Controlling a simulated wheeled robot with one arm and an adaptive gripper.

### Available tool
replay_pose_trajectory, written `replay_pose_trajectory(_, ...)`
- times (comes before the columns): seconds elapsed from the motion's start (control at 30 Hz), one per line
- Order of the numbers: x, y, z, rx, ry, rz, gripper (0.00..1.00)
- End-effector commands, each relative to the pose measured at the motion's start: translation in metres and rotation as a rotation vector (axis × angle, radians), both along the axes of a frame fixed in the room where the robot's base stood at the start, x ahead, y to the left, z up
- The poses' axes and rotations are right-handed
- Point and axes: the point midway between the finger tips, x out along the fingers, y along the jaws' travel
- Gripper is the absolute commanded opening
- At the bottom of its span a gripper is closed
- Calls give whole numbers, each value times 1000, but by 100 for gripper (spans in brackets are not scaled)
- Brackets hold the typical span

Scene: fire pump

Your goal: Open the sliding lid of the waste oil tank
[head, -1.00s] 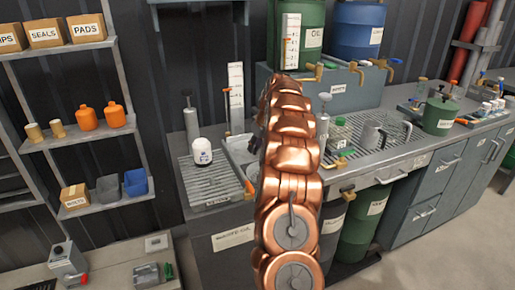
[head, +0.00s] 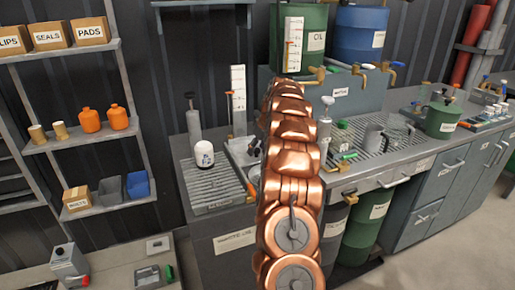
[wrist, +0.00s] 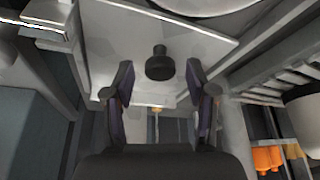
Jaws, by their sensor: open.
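The waste oil tank (head: 235,240) is a dark grey cabinet with a white label, left of my arm in the head view. In the wrist view a pale flat plate, which looks like its sliding lid (wrist: 115,35), carries a dark round knob (wrist: 160,63). My gripper (wrist: 159,78) is open, with one finger on each side of the knob in the picture. I cannot tell whether the fingers touch it or how far above the plate they are. In the head view my copper-coloured arm hides most of the gripper and part of the lid area.
A slatted drain tray (head: 212,187) with a white jar (head: 204,154) lies left of my arm. A tall white gauge (head: 238,92) stands behind. Shelves stand at left.

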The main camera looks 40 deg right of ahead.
Motion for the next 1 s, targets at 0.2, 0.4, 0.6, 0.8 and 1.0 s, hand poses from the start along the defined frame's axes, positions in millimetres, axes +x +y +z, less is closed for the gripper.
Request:
replay_pose_trajectory(0.2, -2, 0, 7, -1, -1, 0, 56)
replay_pose_trajectory(0.4, -13, -2, 37, -4, -8, -2, 56)
replay_pose_trajectory(0.6, -28, -3, 71, -3, -4, -1, 56)
replay_pose_trajectory(0.8, -39, -4, 99, -3, -4, -2, 56)
replay_pose_trajectory(1.0, -45, -2, 109, 1, 1, 0, 56)
